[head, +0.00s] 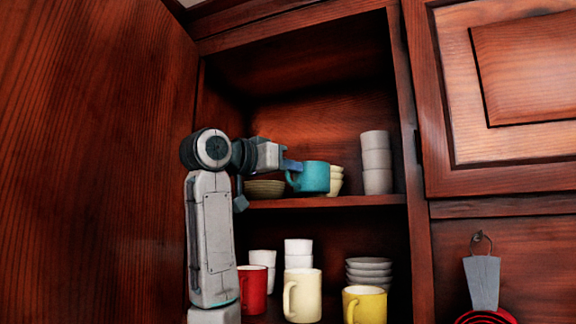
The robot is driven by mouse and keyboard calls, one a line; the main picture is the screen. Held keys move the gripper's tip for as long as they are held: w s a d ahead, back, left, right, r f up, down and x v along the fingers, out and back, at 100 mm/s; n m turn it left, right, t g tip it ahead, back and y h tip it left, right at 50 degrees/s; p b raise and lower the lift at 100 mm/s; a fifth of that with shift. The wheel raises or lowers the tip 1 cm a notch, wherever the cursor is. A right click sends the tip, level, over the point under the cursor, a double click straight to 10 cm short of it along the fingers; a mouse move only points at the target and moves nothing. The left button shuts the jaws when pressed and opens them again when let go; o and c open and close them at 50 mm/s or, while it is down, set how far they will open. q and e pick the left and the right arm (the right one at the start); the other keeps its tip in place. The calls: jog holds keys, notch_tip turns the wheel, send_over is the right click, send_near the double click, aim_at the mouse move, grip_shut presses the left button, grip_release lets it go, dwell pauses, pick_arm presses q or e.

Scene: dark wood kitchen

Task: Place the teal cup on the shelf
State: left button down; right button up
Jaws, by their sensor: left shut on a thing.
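The teal cup (314,178) is upright at the upper shelf (350,201) of the open cabinet, its handle toward the left. My left gripper (292,166) reaches in from the left and is shut on the cup at its handle side. The cup's base is at about the level of the shelf's front edge; I cannot tell whether it touches the shelf. My right gripper is not in view.
On the upper shelf, brown bowls (264,189) stand left of the cup, cream cups (336,180) just behind it, and stacked grey cups (376,163) at right. Below are red (253,288), cream (303,296) and yellow (365,305) mugs. An open door (90,160) stands left.

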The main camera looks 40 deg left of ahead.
pick_arm(q)
jog(key=shift+w+a+f, duration=0.1)
jog(key=shift+a+f, duration=0.25)
jog(key=shift+f, duration=0.4)
jog(key=shift+d, duration=0.25)
jog(key=shift+d+f, duration=0.15)
jog(key=c, duration=1.6)
grip_release()
jog(key=shift+o, duration=0.5)
jog(key=shift+a, duration=0.2)
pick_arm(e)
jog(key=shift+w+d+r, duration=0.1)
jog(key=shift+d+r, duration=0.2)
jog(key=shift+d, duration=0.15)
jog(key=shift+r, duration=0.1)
